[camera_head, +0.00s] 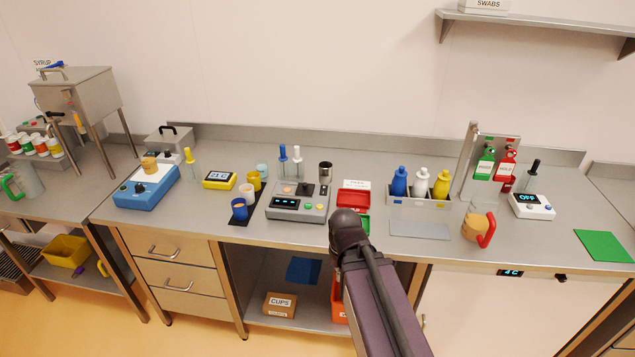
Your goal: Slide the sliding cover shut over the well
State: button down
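A grey machine (297,203) stands on the middle of the steel counter. Its front has a lit display and a green and a yellow button. Its top carries a dark piece (306,188) and a small light square (288,189). They may be the sliding cover and the well, but at this size I cannot tell which is which or how far the cover is open. My arm rises from the bottom to a dark rounded joint just right of the machine. My gripper's fingers do not show.
A bottle rack (424,202), a grey plate (419,229) and a red-handled jug (477,228) are farther right. A blue device (147,187) stands left.

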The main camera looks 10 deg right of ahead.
aim_at(306, 189)
jog(key=u, duration=0.05)
jog(key=i, duration=1)
jog(key=z, duration=0.05)
